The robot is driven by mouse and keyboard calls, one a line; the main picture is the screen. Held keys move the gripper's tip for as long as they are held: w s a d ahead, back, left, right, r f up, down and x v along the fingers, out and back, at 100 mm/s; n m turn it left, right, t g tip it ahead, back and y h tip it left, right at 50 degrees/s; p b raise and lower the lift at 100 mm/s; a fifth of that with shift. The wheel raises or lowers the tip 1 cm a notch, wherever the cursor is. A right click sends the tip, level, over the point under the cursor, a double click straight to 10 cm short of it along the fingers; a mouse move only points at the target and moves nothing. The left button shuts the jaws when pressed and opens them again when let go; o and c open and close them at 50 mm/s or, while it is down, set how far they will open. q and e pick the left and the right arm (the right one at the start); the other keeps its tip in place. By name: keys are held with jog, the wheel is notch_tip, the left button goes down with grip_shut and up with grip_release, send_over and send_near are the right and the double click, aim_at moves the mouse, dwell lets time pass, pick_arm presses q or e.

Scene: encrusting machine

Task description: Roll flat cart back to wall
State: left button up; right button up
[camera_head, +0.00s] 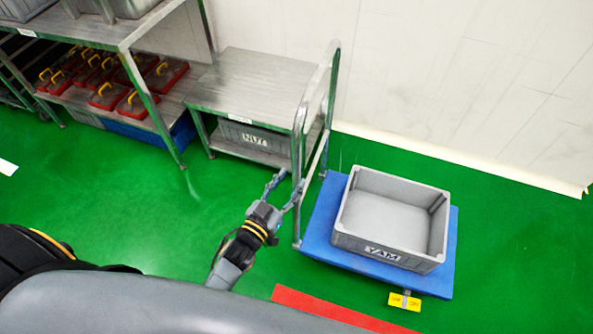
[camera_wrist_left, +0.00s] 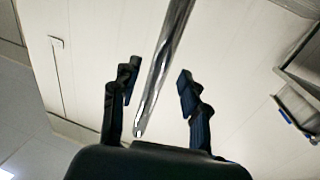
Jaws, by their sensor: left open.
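The flat cart has a blue deck (camera_head: 325,208) and an upright metal handle frame (camera_head: 297,150) at its left end. A grey crate marked YAM (camera_head: 345,242) sits on the deck. My left gripper (camera_head: 285,188) is open at the handle side of the cart, close to the handle's metal upright. In the left wrist view a metal tube (camera_wrist_left: 165,65) runs between the two open fingers (camera_wrist_left: 157,88), which are not closed on it. Whether a finger touches the tube I cannot tell. My right gripper does not show.
The white wall (camera_head: 440,80) with a pale skirting stands behind the cart. A steel table (camera_head: 250,80) with a grey NUT crate (camera_head: 255,138) beneath is left of the handle. Green floor is free at right.

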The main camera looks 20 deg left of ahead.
aim_at(294, 176)
pick_arm(q)
jog(key=shift+x, duration=2)
grip_shut()
